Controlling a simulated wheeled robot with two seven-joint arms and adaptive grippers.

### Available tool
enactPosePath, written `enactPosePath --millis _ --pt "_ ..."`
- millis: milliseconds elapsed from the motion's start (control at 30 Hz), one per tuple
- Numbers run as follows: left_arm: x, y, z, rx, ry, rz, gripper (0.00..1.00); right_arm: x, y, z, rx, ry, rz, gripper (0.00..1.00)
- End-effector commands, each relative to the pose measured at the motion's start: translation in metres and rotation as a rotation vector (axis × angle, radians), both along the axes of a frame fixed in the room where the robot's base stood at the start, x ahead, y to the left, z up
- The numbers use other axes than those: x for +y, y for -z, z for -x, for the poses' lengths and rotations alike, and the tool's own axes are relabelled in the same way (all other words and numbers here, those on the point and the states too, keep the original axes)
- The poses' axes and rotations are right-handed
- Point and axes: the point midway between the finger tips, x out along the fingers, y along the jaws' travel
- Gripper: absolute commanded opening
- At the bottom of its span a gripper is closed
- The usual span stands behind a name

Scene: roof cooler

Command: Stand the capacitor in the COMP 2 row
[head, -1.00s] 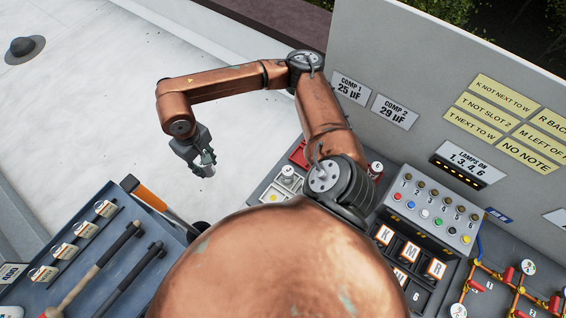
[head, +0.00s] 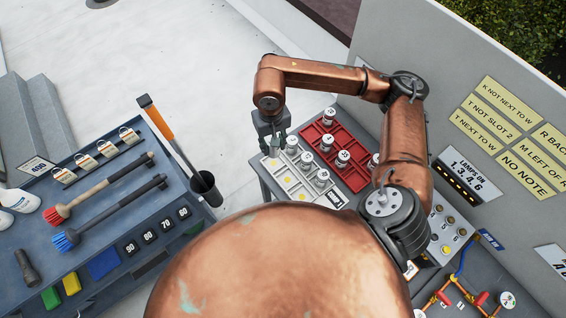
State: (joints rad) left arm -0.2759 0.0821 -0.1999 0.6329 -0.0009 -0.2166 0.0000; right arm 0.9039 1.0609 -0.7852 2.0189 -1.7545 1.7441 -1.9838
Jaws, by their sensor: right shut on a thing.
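My right gripper (head: 273,148) is at the far left corner of a pale tray (head: 313,199), pointing down. It is shut on a small silver capacitor (head: 274,151), mostly hidden by the fingers. I cannot tell whether the capacitor touches the tray. Several silver capacitors, one of them here (head: 306,160), stand in the pale tray beside a row of yellow-marked spots (head: 288,179). A red tray (head: 351,177) to its right holds more capacitors (head: 327,142). The COMP signs are not readable; my arm covers part of the wall. My left gripper is not in view.
A blue-grey cart (head: 196,215) with brushes (head: 120,205), padlock-like tags and an orange-handled tool (head: 157,120) stands at the left. A dark cup (head: 206,188) hangs at its edge. The wall panel (head: 440,80) rises behind the bench. My own body covers the bottom middle.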

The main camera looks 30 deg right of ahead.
Motion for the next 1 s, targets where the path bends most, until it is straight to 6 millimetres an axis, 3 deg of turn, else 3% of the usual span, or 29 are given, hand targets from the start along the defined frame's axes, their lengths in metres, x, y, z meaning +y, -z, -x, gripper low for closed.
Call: enactPosePath --millis 133,300,467,633,833,1000 --pt "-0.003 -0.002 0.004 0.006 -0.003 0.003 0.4 0.014 0.0 0.006 0.004 0.244 -0.001 0.04" --pt "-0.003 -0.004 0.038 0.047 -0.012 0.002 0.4 0.026 0.002 0.014 0.006 0.624 0.005 0.04" --pt "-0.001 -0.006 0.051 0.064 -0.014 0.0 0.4 0.038 0.003 0.022 0.005 0.988 0.01 0.04" --pt "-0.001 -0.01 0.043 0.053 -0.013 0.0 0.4 0.05 0.003 0.031 0.004 1.374 0.014 0.04" --pt "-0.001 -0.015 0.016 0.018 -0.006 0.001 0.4 0.064 0.002 0.041 0.0 1.83 0.015 0.04" --pt "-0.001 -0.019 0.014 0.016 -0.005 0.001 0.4 0.077 0.002 0.05 -0.001 2.221 0.014 0.04"
